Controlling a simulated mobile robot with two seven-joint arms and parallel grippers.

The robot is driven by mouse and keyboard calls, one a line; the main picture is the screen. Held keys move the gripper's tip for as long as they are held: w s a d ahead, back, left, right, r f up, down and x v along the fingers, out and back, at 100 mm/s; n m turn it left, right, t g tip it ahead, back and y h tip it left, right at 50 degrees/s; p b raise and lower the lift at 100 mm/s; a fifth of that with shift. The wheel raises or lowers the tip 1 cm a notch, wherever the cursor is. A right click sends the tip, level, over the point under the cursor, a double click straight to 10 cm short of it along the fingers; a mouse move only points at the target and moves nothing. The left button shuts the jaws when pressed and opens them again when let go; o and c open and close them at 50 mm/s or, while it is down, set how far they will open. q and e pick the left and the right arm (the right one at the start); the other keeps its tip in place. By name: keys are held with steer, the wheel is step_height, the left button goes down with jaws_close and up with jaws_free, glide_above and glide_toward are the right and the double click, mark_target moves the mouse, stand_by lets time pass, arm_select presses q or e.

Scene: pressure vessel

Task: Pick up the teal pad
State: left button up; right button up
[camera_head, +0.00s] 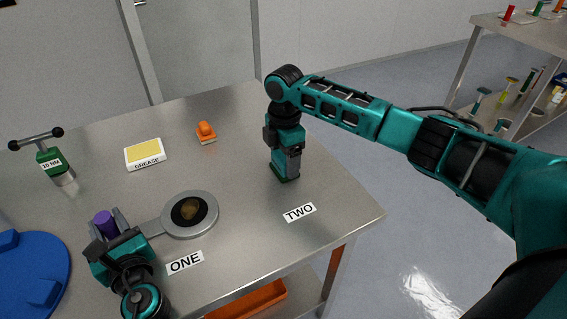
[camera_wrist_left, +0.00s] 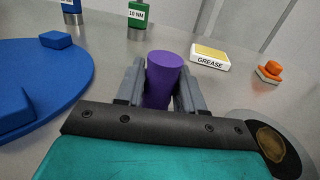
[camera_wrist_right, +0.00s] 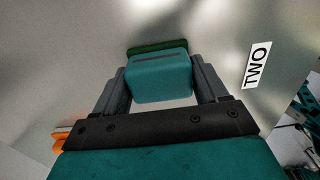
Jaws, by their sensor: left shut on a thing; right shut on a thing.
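The teal pad (camera_wrist_right: 158,78) is a teal block with a dark green face at its far end. My right gripper (camera_wrist_right: 162,88) is shut on it, one finger on each side. In the head view my right gripper (camera_head: 287,160) points down at the table's right part, and the pad's green lower end (camera_head: 284,178) shows at or just above the surface; I cannot tell if it touches. My left gripper (camera_head: 115,225) is shut on a purple cylinder (camera_wrist_left: 166,78), low over the table's front left.
On the metal table (camera_head: 250,230) are a blue disc (camera_head: 30,270), a green 10 NM T-handle tool (camera_head: 50,160), a GREASE box (camera_head: 145,153), an orange pad (camera_head: 206,132) and a grey round plate (camera_head: 190,230) with a brown patch. Labels ONE (camera_head: 184,262) and TWO (camera_head: 300,212) lie near the front edge.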

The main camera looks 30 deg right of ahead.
steer(key=shift+c, duration=0.7)
steer(key=shift+r, duration=0.15)
step_height(320, 180, up, 10)
steer(key=shift+f, duration=0.1)
